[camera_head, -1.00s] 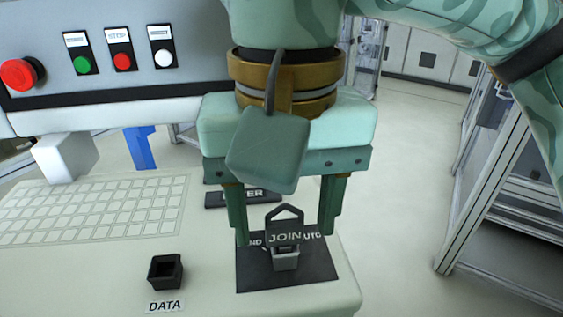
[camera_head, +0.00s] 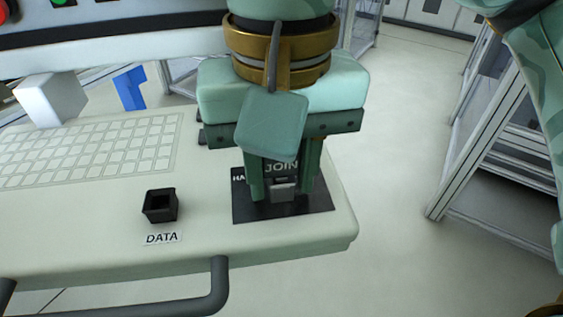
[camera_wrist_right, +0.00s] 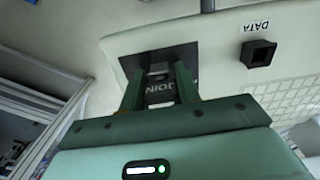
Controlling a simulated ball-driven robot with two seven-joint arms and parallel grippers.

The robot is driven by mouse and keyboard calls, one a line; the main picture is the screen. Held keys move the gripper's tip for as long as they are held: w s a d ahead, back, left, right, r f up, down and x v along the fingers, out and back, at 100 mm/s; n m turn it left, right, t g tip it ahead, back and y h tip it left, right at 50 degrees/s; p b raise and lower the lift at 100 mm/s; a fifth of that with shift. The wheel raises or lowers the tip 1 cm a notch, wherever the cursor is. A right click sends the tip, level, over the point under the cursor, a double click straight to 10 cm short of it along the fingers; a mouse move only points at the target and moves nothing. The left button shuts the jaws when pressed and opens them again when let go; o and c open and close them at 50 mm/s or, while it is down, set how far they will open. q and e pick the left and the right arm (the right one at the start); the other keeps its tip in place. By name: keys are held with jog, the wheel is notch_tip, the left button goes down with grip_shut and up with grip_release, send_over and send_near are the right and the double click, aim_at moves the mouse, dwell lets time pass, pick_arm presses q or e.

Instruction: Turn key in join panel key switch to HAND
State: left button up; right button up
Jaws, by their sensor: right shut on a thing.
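The JOIN key switch sits on a dark plate (camera_head: 245,212) near the right end of the cream panel. The key with its JOIN tag (camera_head: 282,167) is in the switch, and the tag also shows in the right wrist view (camera_wrist_right: 160,90). My right gripper (camera_head: 283,190) points down over the plate and is shut on the key, one finger on each side. Part of the HAND label (camera_head: 238,178) shows at the plate's left; the AUTO label is hidden behind the gripper. My left gripper is not in view.
A black DATA socket (camera_head: 160,205) stands left of the plate. A flat keyboard (camera_head: 90,150) lies farther left, and a handle bar (camera_head: 190,302) runs along the panel's front. A white block (camera_head: 50,100) and a blue part (camera_head: 130,88) are behind.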

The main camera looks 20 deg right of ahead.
jog(key=n+p, duration=0.2)
jog(key=n, duration=0.1)
jog(key=shift+r+n, duration=0.15)
jog(key=shift+n, duration=0.25)
jog(key=n+p, duration=0.3)
jog(key=n, duration=0.1)
jog(key=shift+d+n, duration=0.15)
jog(key=shift+n, duration=0.25)
jog(key=o, duration=1.5)
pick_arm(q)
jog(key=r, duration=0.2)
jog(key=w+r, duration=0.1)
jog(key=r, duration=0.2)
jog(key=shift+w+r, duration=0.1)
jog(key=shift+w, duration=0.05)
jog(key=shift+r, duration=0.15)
pick_arm(e)
jog(key=shift+r+p, duration=3.15)
jog(key=shift+r, duration=0.25)
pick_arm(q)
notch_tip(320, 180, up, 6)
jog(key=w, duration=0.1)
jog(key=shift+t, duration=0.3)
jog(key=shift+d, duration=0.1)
